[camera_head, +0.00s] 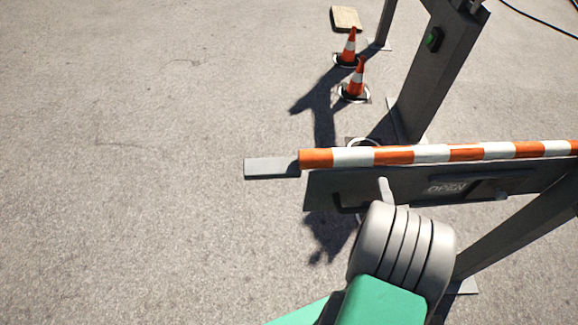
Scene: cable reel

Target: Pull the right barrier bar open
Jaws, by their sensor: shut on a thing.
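The barrier bar (383,156) has orange and white stripes and runs across the right half of the view. A plain grey end piece (270,168) sticks out at its left. Below the bar is a dark grey plate (325,186) marked OPEN. A dark handle (348,209) shows at the plate's lower left. My gripper (386,190) is at this handle, with only a pale finger-like part showing; my grey ribbed wrist hides the rest. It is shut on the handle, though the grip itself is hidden.
A dark post with a green button (433,39) stands behind the bar. Two traffic cones (356,80) stand near it at the top. A slanted grey support (515,225) is at the right. The paved ground on the left is clear.

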